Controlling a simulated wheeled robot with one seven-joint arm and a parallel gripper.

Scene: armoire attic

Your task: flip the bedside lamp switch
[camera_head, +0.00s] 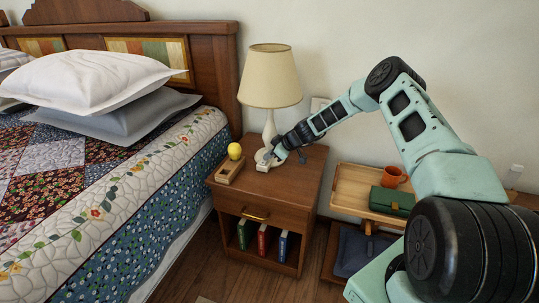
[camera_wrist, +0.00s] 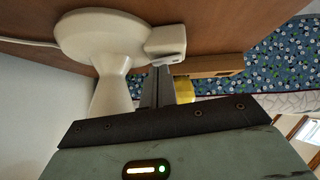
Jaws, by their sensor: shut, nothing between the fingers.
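The bedside lamp (camera_head: 270,82) stands on the wooden nightstand (camera_head: 290,180), with a cream shade and a pale base. In the wrist view its round base (camera_wrist: 100,38) is at the upper left, and a small pale switch block (camera_wrist: 168,44) juts from the base's edge. The switch block also shows at the foot of the lamp in the head view (camera_head: 263,166). My gripper (camera_head: 272,157) is low beside the base. In the wrist view its shut, empty fingers (camera_wrist: 160,72) end right at the switch block. I cannot tell whether they touch it. The lever's position is not clear.
A wooden block (camera_head: 229,171) and a yellow ball (camera_head: 235,151) are left of the lamp base. The bed (camera_head: 110,190) stands close on the left. A wooden tray (camera_head: 352,189) with an orange mug (camera_head: 393,177) and a green case (camera_head: 391,201) is to the right.

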